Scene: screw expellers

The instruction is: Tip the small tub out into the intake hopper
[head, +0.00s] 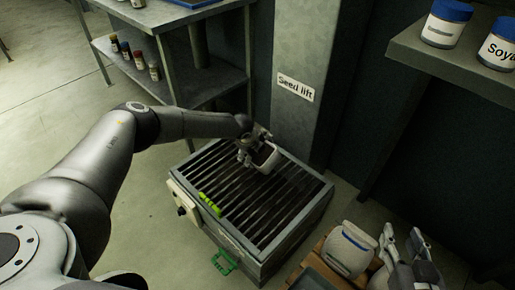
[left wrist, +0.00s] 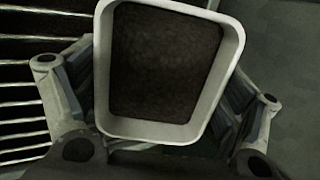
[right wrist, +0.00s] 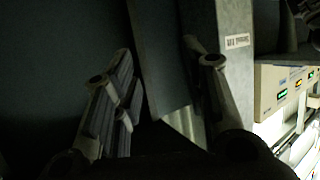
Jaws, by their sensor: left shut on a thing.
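The small tub (head: 266,157) is white with dark brown contents. My left gripper (head: 250,150) is shut on it and holds it over the back part of the intake hopper (head: 318,203), a metal box with a slatted grate on top. In the left wrist view the tub (left wrist: 102,75) sits between the fingers, its open top facing the camera and the dark contents (left wrist: 165,65) inside. In the head view it looks slightly tilted. My right gripper (head: 408,245) is at the lower right of the head view. In the right wrist view its fingers (right wrist: 165,95) are spread with nothing between them.
A "Seed lift" column (head: 300,60) stands right behind the hopper. A shelf rack (head: 200,75) with small bottles is at the back left. A shelf (head: 465,65) with blue-lidded jars is at the upper right. A white container (head: 348,250) stands right of the hopper.

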